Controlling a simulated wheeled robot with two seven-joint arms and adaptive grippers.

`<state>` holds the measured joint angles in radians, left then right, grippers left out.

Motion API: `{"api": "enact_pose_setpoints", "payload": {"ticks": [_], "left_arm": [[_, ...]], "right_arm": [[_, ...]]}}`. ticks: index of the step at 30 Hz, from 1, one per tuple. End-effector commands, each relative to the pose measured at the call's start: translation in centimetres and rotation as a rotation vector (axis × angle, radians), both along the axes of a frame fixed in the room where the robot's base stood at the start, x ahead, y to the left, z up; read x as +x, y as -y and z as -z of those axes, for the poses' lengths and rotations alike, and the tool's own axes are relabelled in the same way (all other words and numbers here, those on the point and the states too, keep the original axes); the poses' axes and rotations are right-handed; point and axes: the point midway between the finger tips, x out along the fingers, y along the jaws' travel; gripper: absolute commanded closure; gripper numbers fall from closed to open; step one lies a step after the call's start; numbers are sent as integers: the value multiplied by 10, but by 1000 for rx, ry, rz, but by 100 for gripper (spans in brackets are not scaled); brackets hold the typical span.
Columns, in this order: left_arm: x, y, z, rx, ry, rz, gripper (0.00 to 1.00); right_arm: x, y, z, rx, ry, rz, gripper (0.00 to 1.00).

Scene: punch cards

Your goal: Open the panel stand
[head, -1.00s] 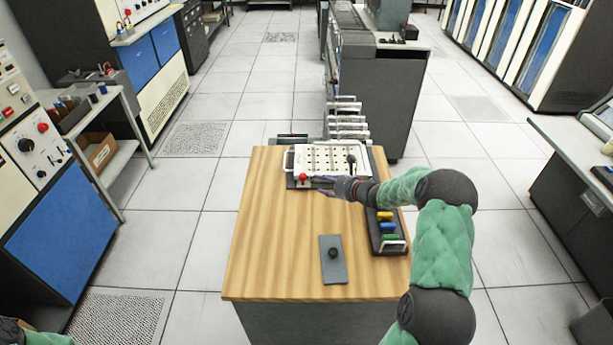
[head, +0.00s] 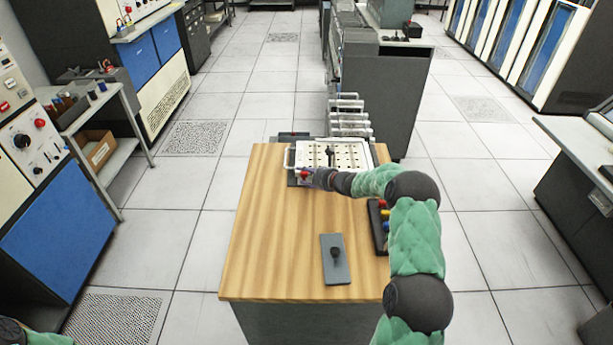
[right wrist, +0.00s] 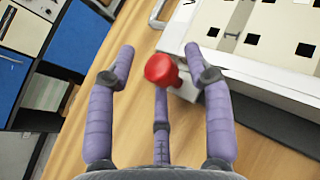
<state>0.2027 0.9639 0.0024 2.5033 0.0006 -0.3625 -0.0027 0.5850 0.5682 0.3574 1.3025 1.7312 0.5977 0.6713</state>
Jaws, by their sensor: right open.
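The panel stand (head: 350,148) is a pale panel with rows of dark square holes at the far end of the wooden table. A red knob (head: 304,173) is at its near left corner. In the right wrist view, the red knob (right wrist: 161,70) sits among the spread purple fingers, near the tip of the middle one. My right gripper (right wrist: 159,55) is open; I cannot tell whether it touches the knob. In the head view, my right gripper (head: 312,177) reaches the knob from the right and partly covers the panel's near edge. My left gripper is out of view.
A grey plate with a black knob (head: 335,258) lies on the near part of the wooden table (head: 270,240). A dark rack with coloured pieces (head: 382,222) stands at the table's right edge, partly behind my right arm. The table's left and middle are clear.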

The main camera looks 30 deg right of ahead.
Motion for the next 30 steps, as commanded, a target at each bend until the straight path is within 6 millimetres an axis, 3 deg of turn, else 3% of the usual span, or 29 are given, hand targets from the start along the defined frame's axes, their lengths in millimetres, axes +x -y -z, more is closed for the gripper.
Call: {"api": "enact_pose_setpoints", "payload": {"ticks": [10,11,16,30], "left_arm": [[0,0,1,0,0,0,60],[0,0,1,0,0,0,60],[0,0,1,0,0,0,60],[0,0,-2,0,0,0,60]], "right_arm": [[3,0,1,-1,1,1,48],[3,0,1,-1,0,1,54],[3,0,0,-1,1,1,100],[4,3,-13,27,26,3,100]]}}
